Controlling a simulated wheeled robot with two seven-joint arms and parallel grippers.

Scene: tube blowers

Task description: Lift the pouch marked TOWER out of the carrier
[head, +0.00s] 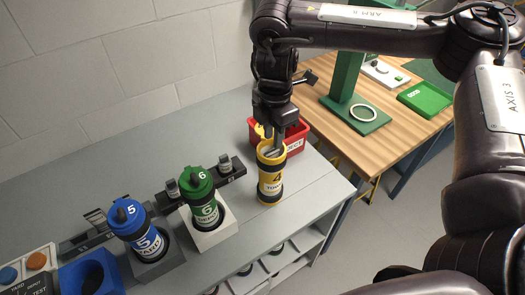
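A yellow and black carrier (270,187) marked 4 stands upright on the grey bench, with its yellow lid (259,131) swung up at the back. My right gripper (273,151) points down from above, its fingertips at the carrier's open mouth. Something pale shows at the fingertips, but I cannot tell whether it is the pouch or part of the fingers. The pouch marked TOWER cannot be made out. Whether the fingers are shut is too small to tell. My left gripper is not in view.
A red bin (296,139) stands close behind the carrier. A green carrier (203,198) marked 6 and a blue carrier (136,228) marked 5 stand in holders to the left. A wooden table (330,81) with a green stand (345,80) is at the back right.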

